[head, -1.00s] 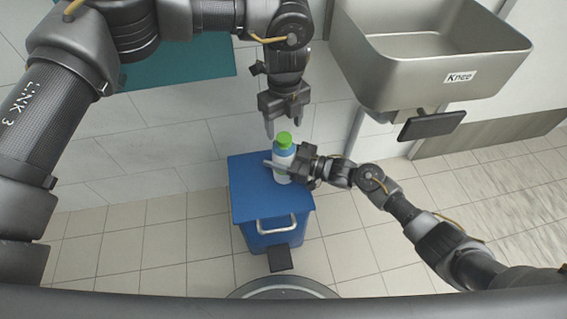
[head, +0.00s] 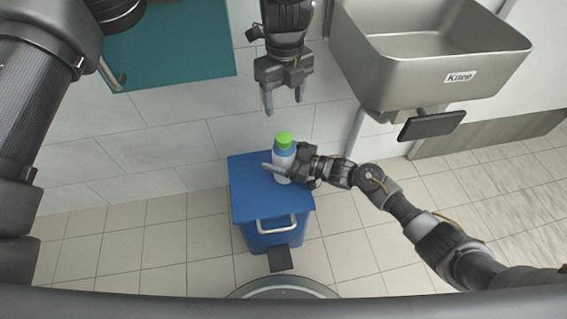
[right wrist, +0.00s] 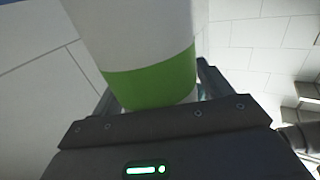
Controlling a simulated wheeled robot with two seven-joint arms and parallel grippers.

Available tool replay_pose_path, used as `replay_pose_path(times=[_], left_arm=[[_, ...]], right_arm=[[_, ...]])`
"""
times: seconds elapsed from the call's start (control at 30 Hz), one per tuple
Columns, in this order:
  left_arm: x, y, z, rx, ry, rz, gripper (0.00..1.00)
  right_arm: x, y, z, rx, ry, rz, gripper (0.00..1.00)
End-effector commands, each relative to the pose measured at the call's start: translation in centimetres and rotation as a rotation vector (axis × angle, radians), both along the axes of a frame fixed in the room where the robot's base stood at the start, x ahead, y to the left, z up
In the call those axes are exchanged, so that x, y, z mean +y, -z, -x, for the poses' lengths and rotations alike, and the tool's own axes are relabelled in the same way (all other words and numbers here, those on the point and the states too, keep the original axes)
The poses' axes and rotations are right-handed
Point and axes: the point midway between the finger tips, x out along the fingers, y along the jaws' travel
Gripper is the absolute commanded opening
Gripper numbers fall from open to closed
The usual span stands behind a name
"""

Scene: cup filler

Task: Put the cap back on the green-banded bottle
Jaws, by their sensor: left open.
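The green-banded bottle (head: 281,166) stands upright on the blue bin's lid, with a white body and a blue shoulder. A green cap (head: 284,138) sits on its top; I cannot tell how tightly it is seated. In the right wrist view the bottle's green band (right wrist: 150,82) shows between the fingers. My right gripper (head: 284,172) is shut on the bottle's body from the right. My left gripper (head: 284,101) is open and empty above the cap, fingers pointing down, apart from it.
The blue bin (head: 245,203) has a front handle and a black pedal (head: 280,258). A steel sink (head: 390,72) with a black knee plate (head: 432,125) is at the upper right. A teal cabinet (head: 180,50) is at the upper left. Tiled floor is clear around the bin.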

Motion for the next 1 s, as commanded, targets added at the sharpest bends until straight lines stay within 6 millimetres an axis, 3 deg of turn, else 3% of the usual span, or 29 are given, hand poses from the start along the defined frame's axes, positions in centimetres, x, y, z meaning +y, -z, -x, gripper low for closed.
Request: replay_pose_path(times=[0.43, 0.8, 1.0], left_arm=[[0.0, -0.2, 0.0, 0.000, 0.000, 0.000, 0.62], [0.0, -1.3, 0.0, 0.000, 0.000, 0.000, 0.62], [0.0, -1.6, 0.0, 0.000, 0.000, 0.000, 0.62]], right_arm=[[-0.9, 0.0, 0.3, 0.001, 0.001, 0.001, 0.85], [-7.2, -0.1, 2.7, 0.001, 0.001, 0.002, 0.85], [-9.5, 0.0, 3.5, 0.000, 0.000, 0.001, 0.85]])
